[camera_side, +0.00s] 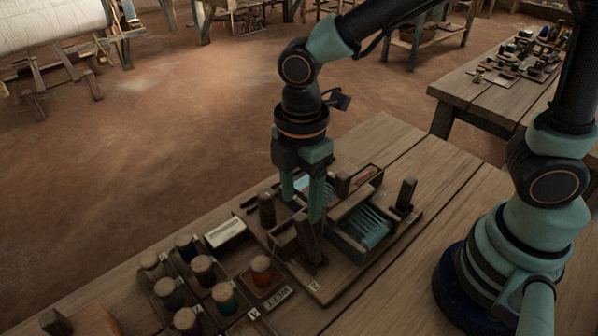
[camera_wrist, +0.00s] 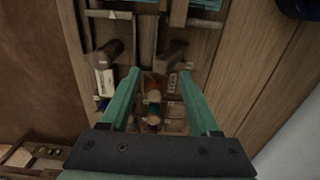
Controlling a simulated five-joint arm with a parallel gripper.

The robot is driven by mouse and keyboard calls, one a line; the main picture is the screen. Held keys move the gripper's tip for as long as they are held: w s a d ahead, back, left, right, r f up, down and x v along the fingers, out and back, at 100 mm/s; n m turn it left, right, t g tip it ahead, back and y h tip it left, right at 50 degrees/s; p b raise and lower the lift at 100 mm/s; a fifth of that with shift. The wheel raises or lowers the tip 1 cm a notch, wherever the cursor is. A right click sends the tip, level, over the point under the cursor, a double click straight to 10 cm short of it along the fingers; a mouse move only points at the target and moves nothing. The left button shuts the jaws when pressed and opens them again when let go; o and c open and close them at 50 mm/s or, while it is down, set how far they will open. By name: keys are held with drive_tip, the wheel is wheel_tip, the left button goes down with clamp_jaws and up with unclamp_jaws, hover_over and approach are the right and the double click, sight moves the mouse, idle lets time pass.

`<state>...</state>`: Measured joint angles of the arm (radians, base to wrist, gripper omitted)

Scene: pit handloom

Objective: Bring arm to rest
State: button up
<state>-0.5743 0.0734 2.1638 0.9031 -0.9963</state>
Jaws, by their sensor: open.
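My gripper (camera_side: 302,208) is open, with its two teal fingers pointing down over a wooden board (camera_side: 338,284) on the table. The fingers are apart, with nothing seen held between them. In the wrist view my gripper (camera_wrist: 159,75) also shows spread and empty. A small wooden frame with teal threads (camera_side: 366,228) stands on the board to the right of the fingers. Dark upright pegs (camera_side: 267,208) stand close around them. Whether a fingertip touches the board or a peg I cannot tell.
Several wood-topped spools (camera_side: 203,269) stand in a tray at the front left. A pale block (camera_side: 225,232) and a single spool on a labelled stand (camera_side: 262,271) lie near the board. The table (camera_side: 395,150) is bare behind the board. Another bench (camera_side: 470,88) stands at the back right.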

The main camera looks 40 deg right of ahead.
drive_tip(key=shift+r, duration=0.25)
drive_tip(key=d+r+m+t, duration=0.2)
drive_tip(key=d+r+m, duration=0.3)
drive_tip(key=d+m, duration=0.4)
drive_tip(key=d+r+m+t, duration=0.3)
drive_tip(key=d+r+m, duration=0.2)
drive_tip(key=d+m, duration=0.4)
drive_tip(key=shift+w+d+r+t, duration=0.15)
drive_tip(key=shift+r+t, duration=0.15)
drive_tip(key=shift+r, duration=0.1)
